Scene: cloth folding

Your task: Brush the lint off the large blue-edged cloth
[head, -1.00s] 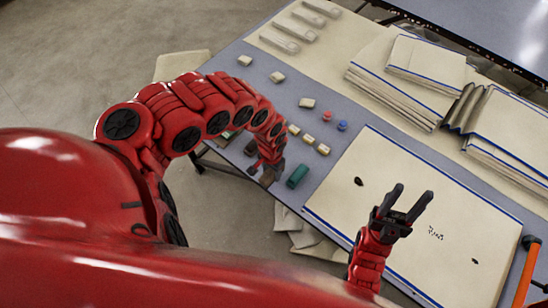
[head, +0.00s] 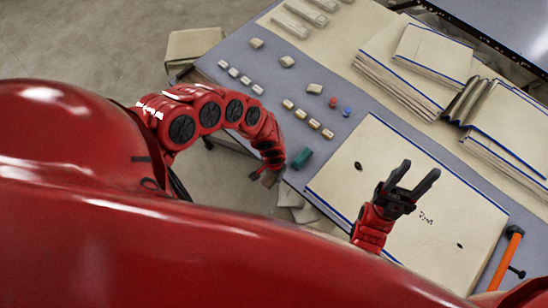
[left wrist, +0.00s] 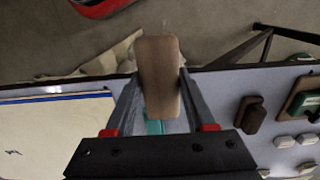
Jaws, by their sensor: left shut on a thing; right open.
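The large blue-edged cloth (head: 420,255) lies flat on the table, with dark specks of lint (head: 358,166) and a small cluster of dark marks (head: 427,217) on it. My left gripper (head: 264,173) is at the table's near edge, left of the cloth. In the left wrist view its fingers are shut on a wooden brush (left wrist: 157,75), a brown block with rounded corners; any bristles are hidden. The cloth's blue-lined corner (left wrist: 50,125) shows at left there. My right gripper (head: 420,172) is open and empty, over the cloth.
A teal cylinder (head: 302,159) lies between my left gripper and the cloth. Several small pale blocks (head: 314,123) and red and blue pieces (head: 333,102) lie behind. Folded cloth stacks (head: 425,60) fill the far right. An orange-handled tool (head: 506,258) lies right of the cloth.

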